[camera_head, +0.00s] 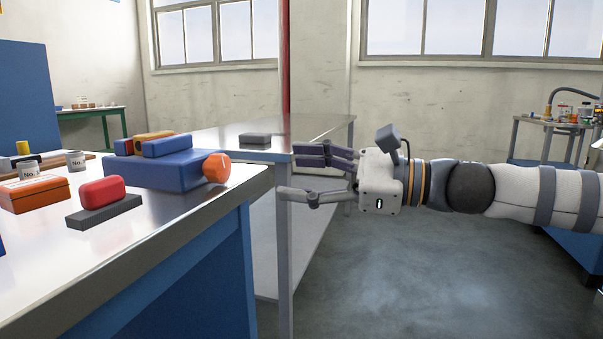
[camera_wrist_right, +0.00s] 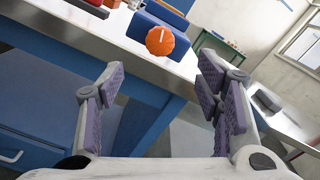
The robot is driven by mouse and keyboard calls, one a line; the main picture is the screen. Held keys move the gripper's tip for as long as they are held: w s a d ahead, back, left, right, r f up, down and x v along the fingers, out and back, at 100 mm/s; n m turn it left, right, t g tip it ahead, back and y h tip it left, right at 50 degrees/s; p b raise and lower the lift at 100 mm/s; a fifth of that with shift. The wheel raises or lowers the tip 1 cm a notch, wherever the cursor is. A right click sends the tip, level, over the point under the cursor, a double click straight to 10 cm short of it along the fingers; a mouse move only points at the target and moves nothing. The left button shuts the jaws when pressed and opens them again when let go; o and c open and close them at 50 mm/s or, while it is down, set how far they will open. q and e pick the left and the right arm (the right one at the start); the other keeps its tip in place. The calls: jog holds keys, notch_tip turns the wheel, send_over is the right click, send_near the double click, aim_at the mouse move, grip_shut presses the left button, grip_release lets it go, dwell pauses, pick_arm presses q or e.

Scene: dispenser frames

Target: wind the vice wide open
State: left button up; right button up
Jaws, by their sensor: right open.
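The vice (camera_head: 160,168) is a blue body with blue jaws on top and an orange-yellow piece (camera_head: 153,136) between them, near the right edge of the workbench. My left gripper is not in view.
A second metal table (camera_head: 225,138) holds a grey block (camera_head: 254,138).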

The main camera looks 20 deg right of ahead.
aim_at(225, 168)
jog(key=w+a+m+b, duration=0.1)
jog(key=w+a, duration=0.1)
jog(key=a, duration=0.1)
jog(key=w+a+m+b, duration=0.1)
jog(key=w+a+m, duration=0.1)
jog(key=w+a, duration=0.1)
jog(key=w+a+m+b, duration=0.2)
jog(key=a, duration=0.1)
jog(key=shift+w+a+f, duration=0.15)
jog(key=shift+a+f, duration=0.05)
jog(key=shift+a, duration=0.05)
jog(key=shift+c, duration=0.3)
